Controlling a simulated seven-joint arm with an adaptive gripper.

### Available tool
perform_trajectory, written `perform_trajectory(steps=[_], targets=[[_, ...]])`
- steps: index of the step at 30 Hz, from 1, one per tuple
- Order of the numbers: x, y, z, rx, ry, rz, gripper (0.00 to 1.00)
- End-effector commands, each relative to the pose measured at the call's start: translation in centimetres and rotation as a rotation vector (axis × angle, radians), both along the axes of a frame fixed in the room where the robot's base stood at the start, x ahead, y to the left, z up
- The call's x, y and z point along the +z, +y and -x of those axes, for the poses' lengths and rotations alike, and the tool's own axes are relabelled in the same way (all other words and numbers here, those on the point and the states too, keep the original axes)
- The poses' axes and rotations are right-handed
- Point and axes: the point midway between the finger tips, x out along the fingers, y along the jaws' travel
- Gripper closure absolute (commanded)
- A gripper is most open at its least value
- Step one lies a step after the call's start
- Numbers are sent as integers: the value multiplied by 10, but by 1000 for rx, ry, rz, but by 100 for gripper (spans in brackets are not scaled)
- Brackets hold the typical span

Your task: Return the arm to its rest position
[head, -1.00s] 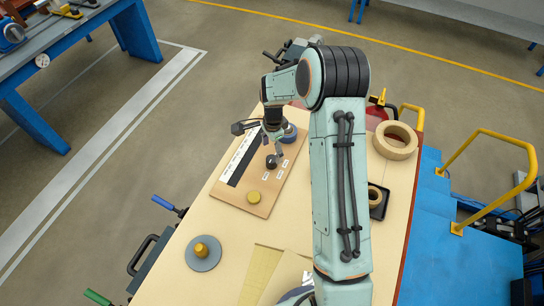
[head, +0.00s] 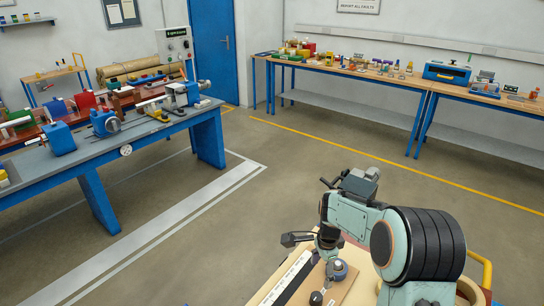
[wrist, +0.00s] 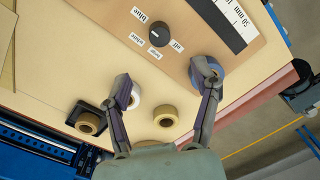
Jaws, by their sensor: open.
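My gripper (wrist: 162,76) is open, with its two fingers spread wide and nothing between the tips. In the wrist view it hangs over the work table (wrist: 40,60), beside a wooden board (wrist: 185,38) with a dark round knob (wrist: 158,36) and small labels, one reading "blue". The right finger overlaps a blue roll (wrist: 221,70) at the board's edge; I cannot tell whether they touch. The left finger partly covers a whitish roll (wrist: 135,97). In the head view my arm reaches over the table at the bottom, and the dark knob (head: 316,298) shows low down.
A blue-legged bench with machines (head: 90,150) stands left, and a long bench (head: 400,80) stands along the back wall. The floor (head: 240,210) between them is clear.

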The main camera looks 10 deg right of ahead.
Motion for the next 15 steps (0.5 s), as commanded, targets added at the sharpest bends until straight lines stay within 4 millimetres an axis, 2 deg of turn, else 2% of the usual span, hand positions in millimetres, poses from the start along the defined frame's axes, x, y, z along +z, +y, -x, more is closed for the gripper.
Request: perform_trajectory(steps=[2, 4, 7, 9, 11, 13, 15], targets=[[18, 7, -7, 22, -43, 15, 38], [51, 14, -13, 46, -112, 44, 38], [105, 29, 0, 96, -208, 90, 38], [137, 42, 25, 154, -250, 112, 38], [156, 51, 53, 237, -269, 126, 38], [170, 61, 89, 356, -274, 134, 38], [174, 68, 125, 491, -267, 137, 38]])
